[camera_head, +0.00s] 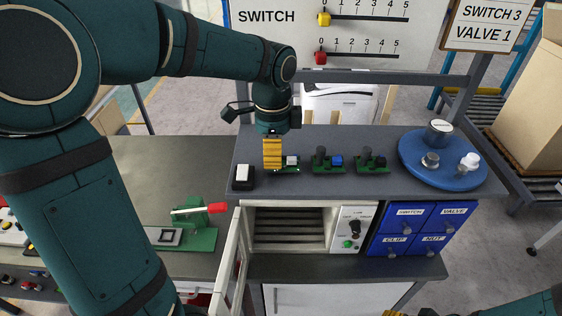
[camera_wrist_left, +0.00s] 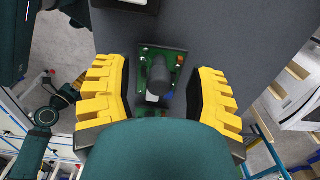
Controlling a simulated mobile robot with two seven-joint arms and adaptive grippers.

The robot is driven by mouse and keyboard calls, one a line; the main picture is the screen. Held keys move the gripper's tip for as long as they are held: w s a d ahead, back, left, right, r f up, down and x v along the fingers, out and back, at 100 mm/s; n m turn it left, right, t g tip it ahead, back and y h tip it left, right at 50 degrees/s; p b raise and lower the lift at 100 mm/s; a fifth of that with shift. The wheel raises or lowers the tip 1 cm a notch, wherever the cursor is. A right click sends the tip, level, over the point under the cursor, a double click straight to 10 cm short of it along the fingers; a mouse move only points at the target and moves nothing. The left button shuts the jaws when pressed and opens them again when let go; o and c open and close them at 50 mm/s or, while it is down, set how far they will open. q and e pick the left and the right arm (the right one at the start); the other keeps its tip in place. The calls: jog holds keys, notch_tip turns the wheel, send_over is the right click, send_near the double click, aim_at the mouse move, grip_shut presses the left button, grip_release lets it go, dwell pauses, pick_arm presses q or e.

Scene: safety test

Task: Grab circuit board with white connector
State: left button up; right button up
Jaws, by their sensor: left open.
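The circuit board with the white connector (camera_head: 292,161) is the leftmost of three small green boards on the grey shelf in the head view. My left gripper (camera_head: 272,165) points down at it and covers its left part. In the left wrist view, a green board (camera_wrist_left: 147,58) with a dark cylinder and a white part lies between the two spread yellow fingers of the left gripper (camera_wrist_left: 163,95). The fingers appear apart from it, with gaps on both sides. My right gripper (camera_head: 394,313) barely shows at the bottom edge, with only a yellow tip visible.
A board with a blue connector (camera_head: 336,161) and another board (camera_head: 373,164) stand to the right. A white switch block (camera_head: 244,174) is close on the left. A blue round tray (camera_head: 415,172) stands farther right. An open cabinet door (camera_head: 232,262) projects below the shelf.

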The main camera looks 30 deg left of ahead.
pick_arm(q)
jog(key=shift+f, duration=0.7)
jog(key=shift+c, duration=0.4)
grip_shut()
jog(key=shift+r, duration=0.1)
